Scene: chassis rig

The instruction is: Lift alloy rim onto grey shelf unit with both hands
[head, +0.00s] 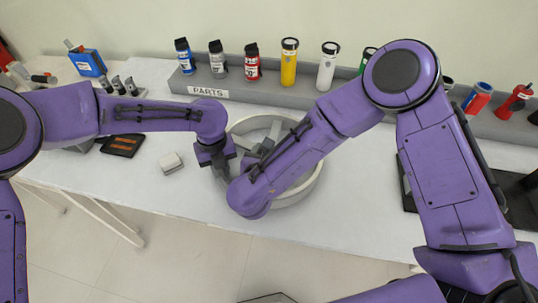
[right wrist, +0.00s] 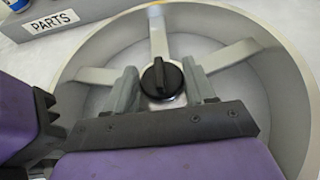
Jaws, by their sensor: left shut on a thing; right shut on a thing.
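The alloy rim (head: 302,190) is a pale grey wheel with spokes, lying flat on the white table, partly hidden by my right arm. In the right wrist view the rim (right wrist: 290,85) fills most of the picture, with a black cap (right wrist: 161,78) at its hub. My right gripper (right wrist: 166,88) is shut on the rim, its fingers on either side of the hub area. My left gripper (head: 222,172) is shut at the rim's left edge; its fingertips are mostly hidden. I cannot clearly make out a separate grey shelf unit; a grey edge (head: 268,298) shows at the bottom.
A long grey ledge (head: 190,84) labelled PARTS runs along the back with several cans and bottles. A small white block (head: 171,163) and a black-orange device (head: 122,145) lie to the left. A black tray (head: 407,190) is at the right. Floor is open in front.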

